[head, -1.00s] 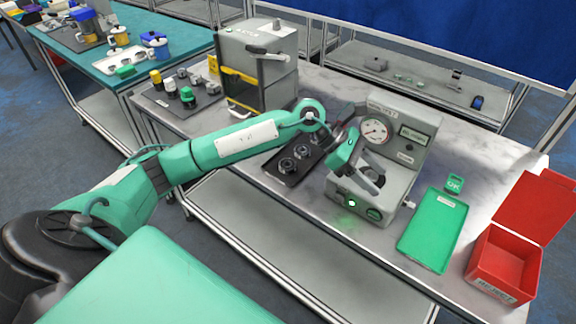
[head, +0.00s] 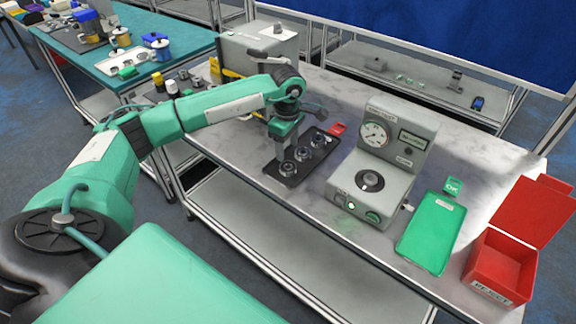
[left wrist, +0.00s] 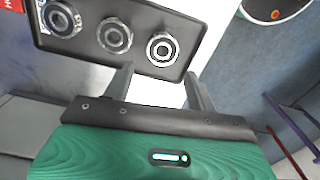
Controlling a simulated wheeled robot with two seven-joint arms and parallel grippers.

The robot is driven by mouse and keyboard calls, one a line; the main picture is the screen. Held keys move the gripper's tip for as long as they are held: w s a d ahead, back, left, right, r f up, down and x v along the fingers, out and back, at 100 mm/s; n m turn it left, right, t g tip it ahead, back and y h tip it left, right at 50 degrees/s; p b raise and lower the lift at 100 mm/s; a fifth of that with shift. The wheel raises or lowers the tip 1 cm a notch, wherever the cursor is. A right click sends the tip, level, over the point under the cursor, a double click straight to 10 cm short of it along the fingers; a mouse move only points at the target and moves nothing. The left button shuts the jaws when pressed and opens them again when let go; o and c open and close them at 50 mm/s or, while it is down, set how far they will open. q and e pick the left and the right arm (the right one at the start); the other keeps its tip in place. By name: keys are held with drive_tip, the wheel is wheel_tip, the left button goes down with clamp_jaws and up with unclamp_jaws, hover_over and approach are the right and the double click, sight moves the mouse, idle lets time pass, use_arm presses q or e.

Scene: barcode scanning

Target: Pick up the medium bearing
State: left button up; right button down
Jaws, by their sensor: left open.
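Three round metal bearings sit in a row on a dark tray (head: 271,172). They are the near bearing (head: 287,168), the middle bearing (head: 302,153) and the far bearing (head: 317,140). In the left wrist view they show as the near bearing (left wrist: 162,49), the middle one (left wrist: 115,35) and the far one (left wrist: 62,18). I cannot tell their sizes apart surely. My left gripper (head: 284,152) is open and empty, pointing down over the tray. In the left wrist view its fingertips (left wrist: 159,72) are either side of the near bearing's line, apart from it. My right gripper is not in view.
A grey tester (head: 405,135) with a dial and a dark round seat (head: 370,181) stands right of the tray. Beyond it are a green tray (head: 432,235) and an open red bin (head: 505,262). A grey machine (head: 240,55) stands behind my left arm.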

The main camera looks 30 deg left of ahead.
sight(288, 163)
use_arm(q)
drive_tip(key=shift+f, duration=0.75)
drive_tip(key=f+p, duration=0.2)
drive_tip(key=f, duration=0.1)
drive_tip(key=f+p, duration=0.1)
drive_tip(key=shift+s+d+f, duration=0.2)
drive_tip(key=shift+d+f, duration=0.05)
drive_tip(key=shift+f, duration=0.45)
drive_tip(key=shift+c, duration=0.5)
drive_tip(key=c, duration=0.7)
